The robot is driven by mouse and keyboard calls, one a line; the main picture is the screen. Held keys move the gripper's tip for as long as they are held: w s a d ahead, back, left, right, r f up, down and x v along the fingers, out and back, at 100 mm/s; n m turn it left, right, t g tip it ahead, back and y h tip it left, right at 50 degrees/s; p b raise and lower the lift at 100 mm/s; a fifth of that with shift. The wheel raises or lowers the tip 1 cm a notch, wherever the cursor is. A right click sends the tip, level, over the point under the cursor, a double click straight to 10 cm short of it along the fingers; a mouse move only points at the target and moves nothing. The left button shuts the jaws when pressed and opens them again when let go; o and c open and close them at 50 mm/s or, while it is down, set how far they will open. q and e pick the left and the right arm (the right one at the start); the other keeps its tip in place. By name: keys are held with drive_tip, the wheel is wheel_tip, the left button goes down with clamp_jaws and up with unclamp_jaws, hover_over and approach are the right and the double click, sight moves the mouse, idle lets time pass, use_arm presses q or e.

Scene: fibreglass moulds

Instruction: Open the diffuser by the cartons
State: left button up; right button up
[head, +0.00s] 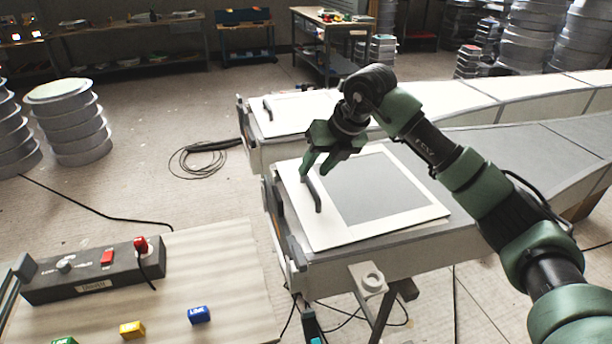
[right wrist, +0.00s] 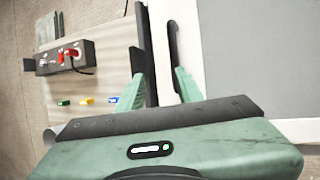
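The nearer diffuser is a white-framed panel (head: 421,216) with a grey centre, lying flat and shut on top of a long grey-white duct. A dark bar handle (head: 314,194) stands at its left side. My right gripper (head: 318,168) is at the handle's far end, pointing down. In the right wrist view the gripper's green fingers (right wrist: 164,75) are apart, with the dark handle (right wrist: 173,45) showing ahead between them; I cannot tell whether they touch it. A second white panel with a handle (head: 268,109) lies on the duct behind. My left gripper is not in view.
A bench (head: 215,290) at front left bears a dark control box (head: 95,272) with red buttons and small coloured blocks. Ring stacks (head: 68,120) stand at left. A cable coil (head: 200,158) lies on open floor.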

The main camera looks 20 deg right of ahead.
sight(312, 185)
drive_tip(key=shift+h, duration=0.4)
drive_tip(key=w+f, duration=0.1)
drive_tip(key=f, duration=0.1)
drive_tip(key=w+f+p, duration=0.1)
drive_tip(key=f, duration=0.1)
drive_tip(key=w+f+p, duration=0.1)
drive_tip(key=f, duration=0.1)
drive_tip(key=shift+d+f, duration=0.2)
drive_tip(key=shift+d, duration=0.1)
drive_tip(key=shift+c, duration=0.4)
clamp_jaws()
idle(0.6)
